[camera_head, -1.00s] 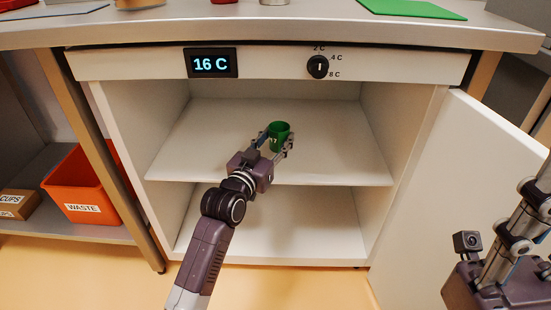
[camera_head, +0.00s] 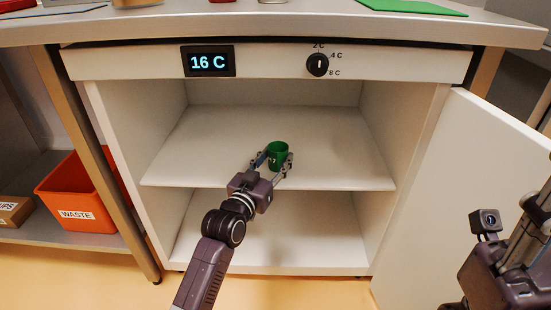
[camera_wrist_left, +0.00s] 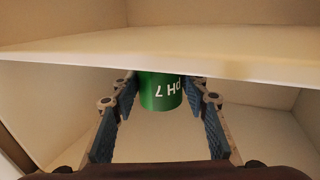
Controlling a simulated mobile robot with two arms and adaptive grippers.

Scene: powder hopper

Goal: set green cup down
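The green cup (camera_head: 279,152) is upright over the cabinet's upper shelf (camera_head: 210,150), right of its middle. My left gripper (camera_head: 274,164) has one finger on each side of the cup and is shut on it. In the left wrist view the cup (camera_wrist_left: 161,92), with inverted "pH 7" lettering, sits between the fingertips (camera_wrist_left: 160,98). A pale shelf edge hides part of the cup there. I cannot tell whether its base touches the shelf.
The cabinet door (camera_head: 440,190) stands open at the right. A display (camera_head: 208,62) reads 16 C beside a dial (camera_head: 317,64). An orange waste bin (camera_head: 80,195) stands at the left. The upper shelf is otherwise clear, and the lower shelf (camera_head: 290,235) looks empty.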

